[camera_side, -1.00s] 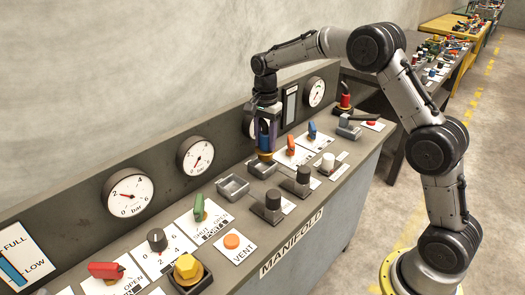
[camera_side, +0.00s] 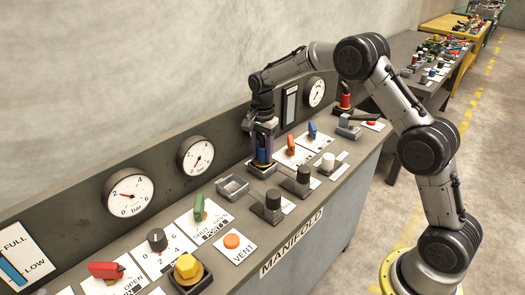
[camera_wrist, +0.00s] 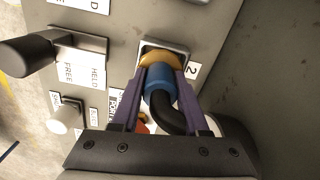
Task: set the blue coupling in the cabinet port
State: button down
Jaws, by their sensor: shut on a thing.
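My gripper (camera_side: 262,158) is shut on the blue coupling (camera_side: 263,154), over the panel's back row of square ports. In the wrist view, my gripper's two purple fingers (camera_wrist: 161,72) close on either side of the blue body (camera_wrist: 160,84). The coupling's gold collar (camera_wrist: 161,60) sits at the mouth of a square metal port (camera_wrist: 165,44) beside a "2" label. A black hose bends away from the coupling's rear. The collar and fingers hide the inside of this port, so I cannot tell how deep the coupling sits.
An empty square port (camera_side: 232,187) lies to the left. Black-knobbed levers (camera_side: 273,200) stand in front. An orange handle (camera_side: 291,144) and a blue handle (camera_side: 312,130) stand to the right. Gauges (camera_side: 195,157) line the upright back panel.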

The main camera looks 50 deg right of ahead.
jog(key=shift+c, duration=2.1)
grip_release()
jog(key=shift+f, duration=0.1)
notch_tip(320, 180, up, 12)
jog(key=shift+f, duration=0.1)
jog(key=s+a+r+n+t, duration=0.1)
jog(key=s+a+r+n, duration=0.1)
jog(key=s+r+n, duration=0.45)
jog(key=s+a+r+n+t, duration=0.1)
jog(key=s+a+r+t, duration=0.15)
jog(key=s, duration=0.75)
jog(key=s+a+f+n+t, duration=0.1)
jog(key=s+n, duration=0.3)
jog(key=s, duration=0.5)
jog(key=s+f+n+t, duration=0.1)
jog(key=s+f+n, duration=0.3)
jog(key=s, duration=0.5)
jog(key=shift+s+a+n, duration=0.15)
jog(key=shift+a+n, duration=0.2)
